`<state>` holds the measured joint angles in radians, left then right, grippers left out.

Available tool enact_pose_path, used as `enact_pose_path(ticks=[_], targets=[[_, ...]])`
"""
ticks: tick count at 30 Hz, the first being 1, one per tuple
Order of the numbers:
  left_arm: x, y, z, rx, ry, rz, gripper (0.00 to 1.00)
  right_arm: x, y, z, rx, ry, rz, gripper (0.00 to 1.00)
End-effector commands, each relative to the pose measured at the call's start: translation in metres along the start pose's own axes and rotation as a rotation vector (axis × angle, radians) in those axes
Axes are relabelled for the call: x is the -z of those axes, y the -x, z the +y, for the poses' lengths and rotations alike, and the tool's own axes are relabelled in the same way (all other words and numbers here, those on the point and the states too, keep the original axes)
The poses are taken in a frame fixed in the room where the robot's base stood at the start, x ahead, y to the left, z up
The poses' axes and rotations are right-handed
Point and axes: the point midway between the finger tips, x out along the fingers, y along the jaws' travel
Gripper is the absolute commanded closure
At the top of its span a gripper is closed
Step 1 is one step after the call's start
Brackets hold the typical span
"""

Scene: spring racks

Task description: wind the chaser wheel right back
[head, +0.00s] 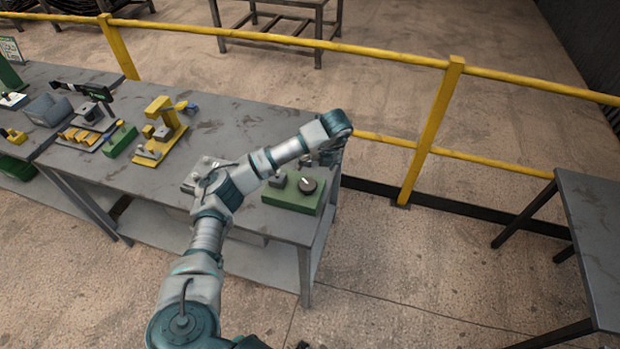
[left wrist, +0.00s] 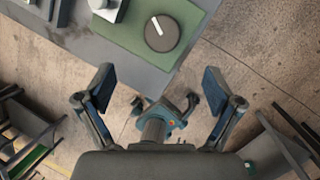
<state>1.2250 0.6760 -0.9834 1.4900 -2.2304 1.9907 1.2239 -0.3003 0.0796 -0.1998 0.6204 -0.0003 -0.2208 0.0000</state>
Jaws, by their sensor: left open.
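A dark round wheel (head: 307,185) with a pale pointer mark sits on a green base (head: 290,200) at the right end of the grey workbench. A small grey block stands beside it on the base. In the left wrist view the wheel (left wrist: 162,33) is at the top, past the fingertips, its mark pointing up and left. My left gripper (head: 331,156) is at the bench's right end, just beyond the wheel and apart from it. In the left wrist view its fingers (left wrist: 158,78) are wide apart with nothing gripped.
The workbench (head: 230,125) carries a yellow stand (head: 160,125) and other small fixtures on the left. My left arm crosses over the bench and hides part of a grey fixture. A yellow rail (head: 430,130) runs behind. Another table (head: 595,230) is at the right.

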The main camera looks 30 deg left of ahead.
Motion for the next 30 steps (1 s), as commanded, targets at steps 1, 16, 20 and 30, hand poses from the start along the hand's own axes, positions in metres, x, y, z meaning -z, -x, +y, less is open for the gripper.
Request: enact_pose_path(ticks=[1, 16, 20, 30], targets=[[-0.004, 0.003, 0.003, 0.007, -0.139, 0.015, 0.08, 0.001, 0.002, 0.000, 0.000, 0.000, 0.001, 0.60], [-0.033, 0.026, 0.022, 0.249, -1.750, 0.046, 0.08, 0.003, 0.012, 0.000, 0.000, 0.000, 0.003, 0.60], [-0.039, 0.032, 0.026, 0.330, -2.119, -0.016, 0.08, 0.003, 0.014, 0.000, 0.000, 0.000, 0.004, 0.60], [-0.045, 0.037, 0.030, 0.423, -2.562, -0.140, 0.08, 0.004, 0.016, 0.000, 0.000, 0.000, 0.005, 0.60]])
